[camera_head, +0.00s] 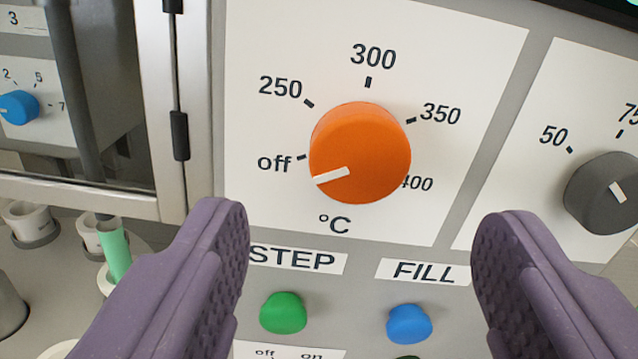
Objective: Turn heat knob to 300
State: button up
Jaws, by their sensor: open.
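The orange heat knob (362,150) sits on a white dial plate (270,40) marked off, 250, 300, 350, 400 and °C. Its white pointer line points to the lower left, at about the off mark. The 300 mark (372,60) is straight above the knob. My gripper (362,235) is open, with one purple finger at the lower left and one at the lower right. Both fingertips are below the knob in the picture and apart from it. Nothing is between the fingers.
A grey knob (605,192) is on a plate to the right. A green button (283,312) under STEP and a blue button (409,323) under FILL lie below. A framed window (80,120) is at the left, with a blue knob (18,107) behind it.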

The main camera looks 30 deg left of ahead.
aim_at(359, 163)
jog(key=x, duration=0.5)
jog(key=shift+w+a, duration=0.2)
jog(key=shift+w, duration=0.15)
jog(key=shift+c, duration=0.4)
jog(key=c, duration=1)
jog(key=shift+o, duration=0.2)
